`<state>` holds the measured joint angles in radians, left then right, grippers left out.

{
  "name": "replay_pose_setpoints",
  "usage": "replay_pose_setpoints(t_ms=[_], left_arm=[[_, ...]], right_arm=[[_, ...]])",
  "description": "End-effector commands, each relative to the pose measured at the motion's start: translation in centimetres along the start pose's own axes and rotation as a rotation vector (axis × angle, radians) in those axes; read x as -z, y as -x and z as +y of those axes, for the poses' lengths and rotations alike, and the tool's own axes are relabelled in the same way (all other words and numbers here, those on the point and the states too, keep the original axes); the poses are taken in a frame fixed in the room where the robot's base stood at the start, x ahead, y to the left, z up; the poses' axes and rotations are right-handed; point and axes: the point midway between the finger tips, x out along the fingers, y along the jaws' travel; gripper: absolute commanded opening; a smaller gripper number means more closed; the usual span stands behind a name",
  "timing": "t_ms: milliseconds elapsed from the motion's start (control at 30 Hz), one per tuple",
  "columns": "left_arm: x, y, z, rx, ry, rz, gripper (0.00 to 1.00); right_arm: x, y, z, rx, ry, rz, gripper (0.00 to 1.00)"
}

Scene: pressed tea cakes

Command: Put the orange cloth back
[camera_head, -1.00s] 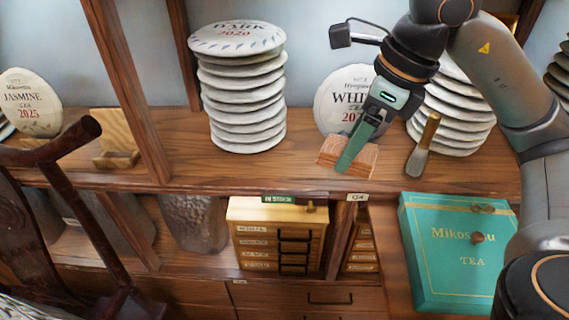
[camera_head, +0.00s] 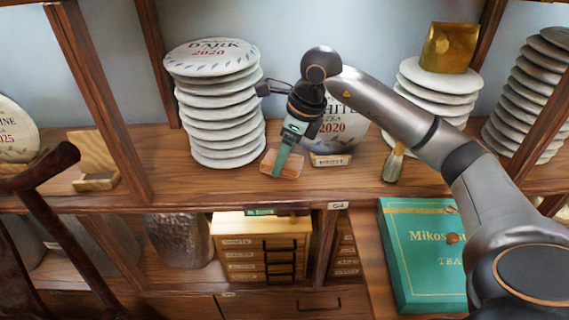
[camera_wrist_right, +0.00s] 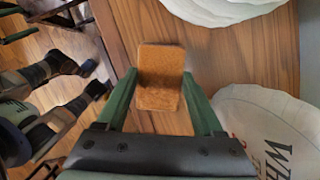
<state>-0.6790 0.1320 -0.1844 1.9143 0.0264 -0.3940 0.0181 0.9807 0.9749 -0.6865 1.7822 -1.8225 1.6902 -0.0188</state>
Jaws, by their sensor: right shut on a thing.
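The orange cloth (camera_wrist_right: 160,75) looks like a folded orange-brown pad in the right wrist view. It sits between the two green fingers of my right gripper (camera_wrist_right: 160,100), which is shut on it. In the head view the cloth (camera_head: 268,163) shows at the tip of my right gripper (camera_head: 283,163), low over the shelf (camera_head: 340,178) by its front edge. I cannot tell whether it touches the wood. It is between the stack of DARK cakes (camera_head: 218,120) and the WHITE tea cake (camera_head: 343,125). My left gripper is not in view.
A small wooden label block (camera_head: 331,160) and a brush (camera_head: 393,163) stand right of the gripper. A gold packet (camera_head: 449,47) tops another stack of cakes (camera_head: 435,95). A teal tea box (camera_head: 425,265) lies lower right. A small drawer chest (camera_head: 230,222) sits below.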

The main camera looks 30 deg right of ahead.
Motion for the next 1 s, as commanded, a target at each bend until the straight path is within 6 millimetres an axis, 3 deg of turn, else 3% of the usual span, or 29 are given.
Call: replay_pose_setpoints(t_ms=[200, 567, 600, 867, 1000], left_arm=[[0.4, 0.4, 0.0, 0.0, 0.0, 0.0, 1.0], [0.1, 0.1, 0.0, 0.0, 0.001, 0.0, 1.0], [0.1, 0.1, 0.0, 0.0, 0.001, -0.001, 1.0], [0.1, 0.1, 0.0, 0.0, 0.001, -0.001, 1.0], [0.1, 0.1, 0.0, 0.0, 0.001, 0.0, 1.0]], right_arm=[[0.9, -2.4, 0.1, -0.002, 0.0, 0.002, 0.24], [1.0, -2.9, 0.1, -0.001, 0.0, 0.001, 0.24], [1.0, -2.9, 0.1, -0.001, 0.0, 0.001, 0.7], [1.0, -2.8, 0.1, -0.001, 0.0, 0.001, 0.99], [1.0, -2.8, 0.1, -0.001, 0.0, 0.001, 0.99]])
